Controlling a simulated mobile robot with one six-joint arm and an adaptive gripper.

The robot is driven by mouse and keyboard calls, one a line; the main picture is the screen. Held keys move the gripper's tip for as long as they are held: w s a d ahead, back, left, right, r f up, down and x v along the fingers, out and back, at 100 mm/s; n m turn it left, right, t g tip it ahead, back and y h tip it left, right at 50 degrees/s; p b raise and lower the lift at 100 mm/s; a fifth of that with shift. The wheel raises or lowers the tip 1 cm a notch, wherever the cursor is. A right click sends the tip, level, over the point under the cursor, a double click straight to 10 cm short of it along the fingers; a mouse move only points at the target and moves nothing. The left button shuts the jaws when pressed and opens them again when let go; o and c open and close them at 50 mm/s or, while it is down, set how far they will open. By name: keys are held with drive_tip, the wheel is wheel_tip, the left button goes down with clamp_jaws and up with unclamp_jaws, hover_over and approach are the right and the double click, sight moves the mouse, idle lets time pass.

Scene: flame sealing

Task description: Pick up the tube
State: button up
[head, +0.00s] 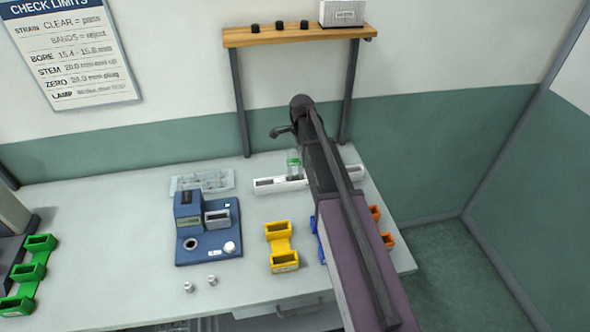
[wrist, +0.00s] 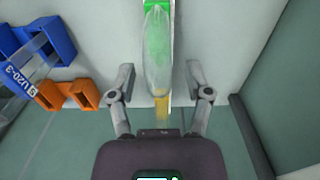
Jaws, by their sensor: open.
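The tube (wrist: 158,55) shows in the wrist view as a clear, rounded body with a bright green part at the top of the picture. It lies between the two spread fingers of my gripper (wrist: 160,78), with space on both sides. The fingers are open and do not touch it. A yellow-orange part (wrist: 162,108) shows just below the tube. In the head view the green and clear tube (head: 294,164) is at the white rack (head: 279,185) near the back of the bench, partly hidden by my arm. One gripper finger shows there; the rest is hidden.
A blue device (head: 208,243) stands left of yellow bins (head: 279,247). Blue bins (wrist: 50,42) and orange bins (wrist: 88,93) lie left in the wrist view. A wooden shelf (head: 290,34) on posts stands behind my arm. Green bins (head: 30,270) are far left.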

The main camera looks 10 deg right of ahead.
drive_tip(key=shift+f, duration=0.55)
drive_tip(key=shift+d, duration=0.1)
clamp_jaws()
